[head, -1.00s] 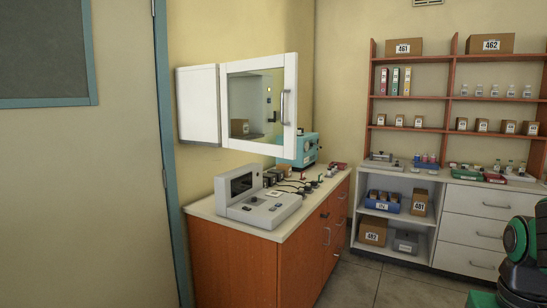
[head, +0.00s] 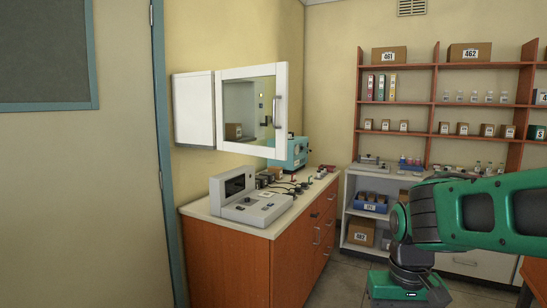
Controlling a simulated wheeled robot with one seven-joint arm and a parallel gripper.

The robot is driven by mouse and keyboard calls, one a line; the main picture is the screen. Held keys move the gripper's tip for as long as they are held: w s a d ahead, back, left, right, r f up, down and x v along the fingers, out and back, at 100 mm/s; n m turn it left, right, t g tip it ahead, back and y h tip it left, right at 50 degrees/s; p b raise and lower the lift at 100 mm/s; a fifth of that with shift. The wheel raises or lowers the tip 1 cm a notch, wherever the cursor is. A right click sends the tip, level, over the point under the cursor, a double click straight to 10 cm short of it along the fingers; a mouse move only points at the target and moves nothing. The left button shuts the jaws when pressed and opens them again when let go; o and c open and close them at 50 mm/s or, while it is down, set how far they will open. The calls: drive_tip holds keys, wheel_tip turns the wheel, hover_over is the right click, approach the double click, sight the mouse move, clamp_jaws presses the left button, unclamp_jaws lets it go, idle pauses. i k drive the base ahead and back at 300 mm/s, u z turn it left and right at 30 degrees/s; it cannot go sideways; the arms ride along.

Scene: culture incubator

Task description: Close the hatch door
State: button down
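The hatch door (head: 282,75) is a white-framed glass panel with a vertical grey handle (head: 277,111) near its right edge. It joins the white hatch box (head: 194,110) on the left wall and looks swung outward, standing open at an angle. Through its glass I see a small labelled brown box. The exact opening angle is hard to tell. My green and black arm crosses the lower right of the head view, well to the right of the door and apart from it. My gripper's fingers do not show.
A wooden counter (head: 228,255) below the door carries a grey device (head: 250,207), small items and a teal machine (head: 288,152). Shelves (head: 435,120) with boxes and bottles line the back wall. A large door (head: 80,200) stands at left. Some floor shows beside the counter.

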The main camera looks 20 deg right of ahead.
sight(279, 70)
drive_tip(key=u, duration=0.05)
drive_tip(key=i, duration=1)
drive_tip(key=z, duration=0.05)
